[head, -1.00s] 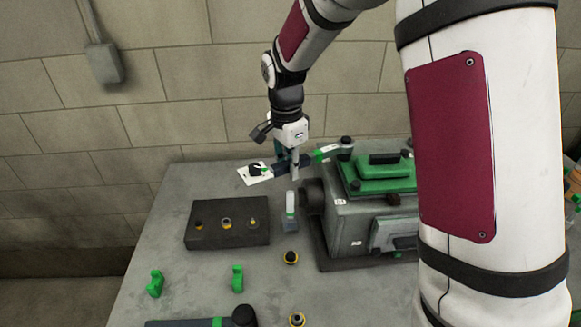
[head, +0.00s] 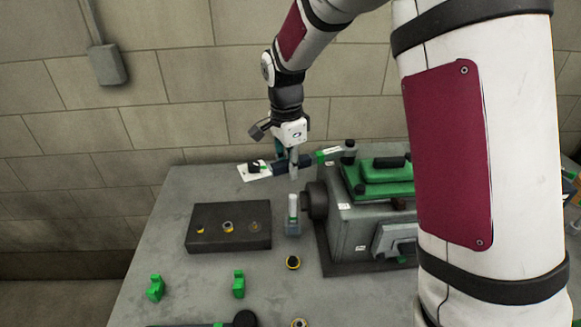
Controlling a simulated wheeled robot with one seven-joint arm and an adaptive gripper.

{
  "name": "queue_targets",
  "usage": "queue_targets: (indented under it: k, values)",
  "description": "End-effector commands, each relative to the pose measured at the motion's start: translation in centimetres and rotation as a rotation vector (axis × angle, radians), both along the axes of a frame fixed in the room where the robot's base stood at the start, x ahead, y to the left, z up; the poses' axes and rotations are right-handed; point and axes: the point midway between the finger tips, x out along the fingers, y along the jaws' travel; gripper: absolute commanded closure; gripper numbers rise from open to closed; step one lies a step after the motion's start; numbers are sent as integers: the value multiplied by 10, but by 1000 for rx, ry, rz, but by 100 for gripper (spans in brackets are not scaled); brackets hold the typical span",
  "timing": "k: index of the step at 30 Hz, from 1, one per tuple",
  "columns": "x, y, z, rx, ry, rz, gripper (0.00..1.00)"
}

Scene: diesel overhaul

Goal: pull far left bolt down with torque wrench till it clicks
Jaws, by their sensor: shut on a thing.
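My gripper (head: 293,160) is at the back of the bench, left of the engine. It is shut on the dark handle of the torque wrench (head: 331,154), which lies roughly level with a green band near the gripper. The wrench's round dark head (head: 349,148) is over the far left corner of the engine (head: 356,222), by the green cover (head: 376,178). The far left bolt is hidden under the wrench head, so I cannot tell how the socket sits on it.
A dark block (head: 228,227) with several sockets lies on the bench (head: 180,205). Two green holders (head: 156,288) stand in front, with another dark-handled tool (head: 245,319) at the bottom edge. A white card (head: 252,175) lies behind. A small bottle-like item (head: 293,212) stands beside the engine.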

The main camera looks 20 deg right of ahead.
Motion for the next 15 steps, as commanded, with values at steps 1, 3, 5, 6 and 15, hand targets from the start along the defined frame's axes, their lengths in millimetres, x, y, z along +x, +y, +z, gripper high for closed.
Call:
queue_targets:
  k: [1, 3, 5, 6, 15]
  values:
    - [5, 2, 1, 1, -10, -3, 100]
    - [7, 2, 1, 1, -10, -13, 100]
    - [7, 2, 1, 1, -9, -17, 100]
    - [6, 2, 2, 1, -9, -18, 100]
    - [8, 2, 1, 1, -9, -25, 100]
